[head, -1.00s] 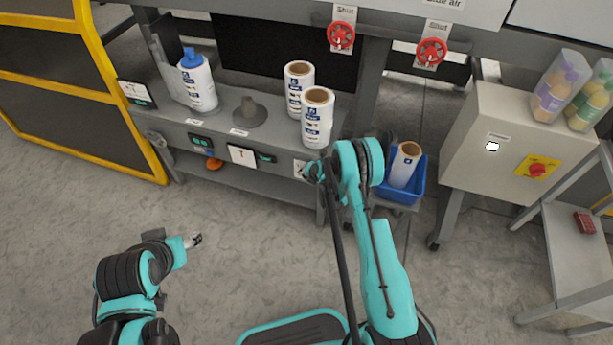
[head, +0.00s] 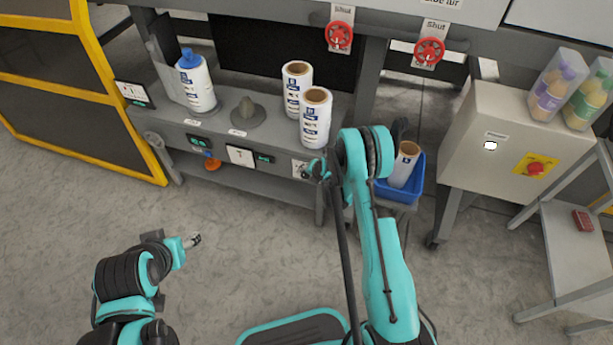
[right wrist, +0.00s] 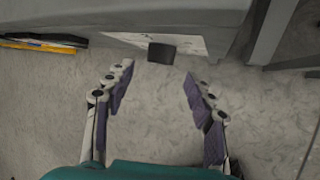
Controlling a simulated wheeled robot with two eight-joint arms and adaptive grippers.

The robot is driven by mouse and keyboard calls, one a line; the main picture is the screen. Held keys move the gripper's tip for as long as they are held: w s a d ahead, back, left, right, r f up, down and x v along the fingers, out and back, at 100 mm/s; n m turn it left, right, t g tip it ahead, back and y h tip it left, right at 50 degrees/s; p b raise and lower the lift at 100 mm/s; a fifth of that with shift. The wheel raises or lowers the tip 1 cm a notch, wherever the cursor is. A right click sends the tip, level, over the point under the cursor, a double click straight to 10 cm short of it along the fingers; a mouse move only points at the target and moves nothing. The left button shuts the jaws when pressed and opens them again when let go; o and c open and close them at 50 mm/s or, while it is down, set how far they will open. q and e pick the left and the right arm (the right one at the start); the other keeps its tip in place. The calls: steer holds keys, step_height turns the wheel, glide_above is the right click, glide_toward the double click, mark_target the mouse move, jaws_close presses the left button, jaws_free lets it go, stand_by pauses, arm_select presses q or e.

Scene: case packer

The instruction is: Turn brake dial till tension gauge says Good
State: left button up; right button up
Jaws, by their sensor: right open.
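The brake dial (right wrist: 161,53) is a dark block-like knob on a pale plate (right wrist: 190,43) on the machine's front, seen in the right wrist view. In the head view that plate (head: 298,168) shows beside my right gripper (head: 317,171), which hides the knob. In the right wrist view my right gripper (right wrist: 157,92) is open and empty, its fingers either side of the knob's line, with the knob beyond the fingertips and not touched. A white gauge panel (head: 240,156) is on the machine's front; its reading is too small to tell. My left gripper (head: 193,240) is low over the floor, away from the machine.
Film rolls (head: 316,118) stand on the machine's top (head: 262,118). A blue bin (head: 405,189) with a roll sits right of my right arm. Red valve wheels (head: 339,36) are above. A grey cabinet (head: 510,125) stands at right. The floor in front is clear.

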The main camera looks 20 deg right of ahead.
steer(key=v, duration=0.6)
steer(key=shift+s+r, duration=0.2)
steer(key=shift+r, duration=0.1)
steer(key=s+a+r+m, duration=0.2)
steer(key=s+r+m, duration=0.35)
steer(key=r, duration=0.55)
steer(key=s+a+r+m, duration=0.1)
steer(key=s+r+m, duration=0.3)
steer(key=r+m, duration=0.5)
steer(key=s+r+m, duration=0.3)
steer(key=s+m, duration=0.1)
steer(key=s, duration=0.3)
steer(key=s+a+r+m+h, duration=0.1)
steer(key=s+r+m, duration=0.2)
steer(key=s, duration=0.4)
steer(key=s+a+r+m, duration=0.1)
steer(key=s+r+m, duration=0.2)
steer(key=s+m, duration=0.3)
steer(key=shift+s+t, duration=0.3)
steer(key=shift+s, duration=0.15)
